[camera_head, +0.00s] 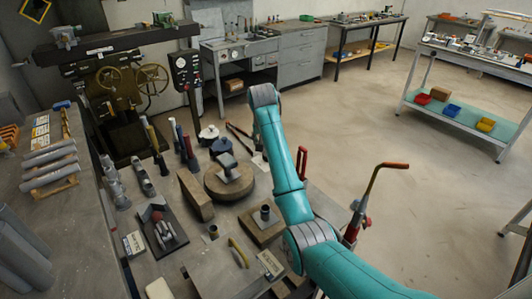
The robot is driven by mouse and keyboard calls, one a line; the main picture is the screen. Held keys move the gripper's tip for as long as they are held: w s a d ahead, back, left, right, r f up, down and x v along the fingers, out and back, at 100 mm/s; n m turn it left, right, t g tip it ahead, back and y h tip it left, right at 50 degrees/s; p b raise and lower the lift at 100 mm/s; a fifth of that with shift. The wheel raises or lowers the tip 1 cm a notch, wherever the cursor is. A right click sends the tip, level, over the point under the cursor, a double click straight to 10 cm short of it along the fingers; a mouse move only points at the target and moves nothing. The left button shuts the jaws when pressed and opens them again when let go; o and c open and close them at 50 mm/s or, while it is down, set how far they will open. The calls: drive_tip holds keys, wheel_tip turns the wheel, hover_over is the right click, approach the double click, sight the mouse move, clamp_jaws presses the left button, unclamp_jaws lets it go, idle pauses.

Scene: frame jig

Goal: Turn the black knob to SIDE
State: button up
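I cannot pick out the black knob for certain. A small dark cylinder stands upright on a square wooden block (268,230) on the workbench, left of my arm. A dark control box (187,68) with small buttons or knobs stands on a post behind the bench. These details are too small to read, and no SIDE mark is legible. My teal arm reaches up from the lower right to a grey joint near the picture's middle. My gripper does not show; its state is hidden.
The workbench (85,262) is crowded with a round block (229,182), a wooden bar (196,195), a clamp-like fixture (163,228) and several tools. A green machine with handwheels (120,88) stands behind.

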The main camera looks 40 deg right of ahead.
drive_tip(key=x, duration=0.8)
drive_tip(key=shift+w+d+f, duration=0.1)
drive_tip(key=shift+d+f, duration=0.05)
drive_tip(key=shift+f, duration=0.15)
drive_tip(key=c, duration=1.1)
